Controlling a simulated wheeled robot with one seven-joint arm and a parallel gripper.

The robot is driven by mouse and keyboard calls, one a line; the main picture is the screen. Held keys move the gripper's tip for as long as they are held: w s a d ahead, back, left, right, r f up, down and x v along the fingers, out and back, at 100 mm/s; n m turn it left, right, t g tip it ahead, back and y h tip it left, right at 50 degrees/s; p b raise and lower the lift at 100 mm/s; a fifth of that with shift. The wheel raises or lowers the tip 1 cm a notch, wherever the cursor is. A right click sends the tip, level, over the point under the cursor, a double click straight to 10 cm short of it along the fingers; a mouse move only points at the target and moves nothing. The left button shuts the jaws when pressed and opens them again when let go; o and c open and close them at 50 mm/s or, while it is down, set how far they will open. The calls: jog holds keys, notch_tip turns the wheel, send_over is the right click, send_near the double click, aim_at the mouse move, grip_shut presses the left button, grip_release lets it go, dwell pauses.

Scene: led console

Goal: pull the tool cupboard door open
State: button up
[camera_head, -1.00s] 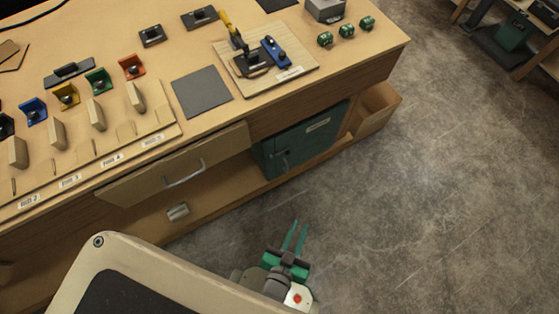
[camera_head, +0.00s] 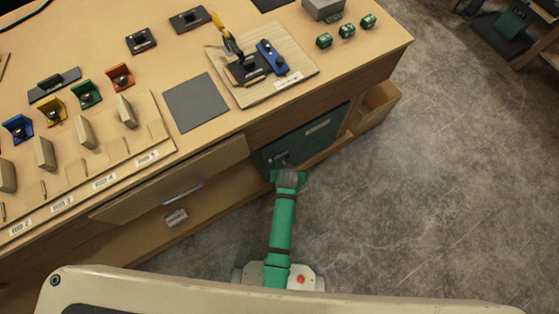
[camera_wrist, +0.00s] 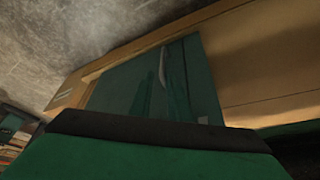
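The tool cupboard door (camera_head: 318,133) is a dark teal panel with a pale label, set under the right part of the workbench; it looks closed. Its small grey handle (camera_head: 281,160) is near the door's left edge. My gripper (camera_head: 287,177) reaches the door's lower left, just below the handle, its fingertips largely hidden by its own body. In the wrist view the door (camera_wrist: 118,82) lies ahead, and the thin pale handle (camera_wrist: 162,68) shows beyond the dark gripper body. The green fingers blend with the teal door, so their gap and any contact are unclear.
A wooden drawer front (camera_head: 170,181) with a grey bar handle stands out left of the cupboard. An open wooden bin (camera_head: 378,106) is right of the door. The concrete floor (camera_head: 420,200) in front is clear.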

jog(key=x, duration=0.6)
jog(key=a+x, duration=0.1)
jog(key=x, duration=0.2)
jog(key=shift+w+f, duration=0.2)
jog(key=shift+w, duration=0.15)
jog(key=shift+w+d+f, duration=0.2)
jog(key=shift+w+f, duration=0.05)
jog(key=shift+f, duration=0.45)
grip_shut()
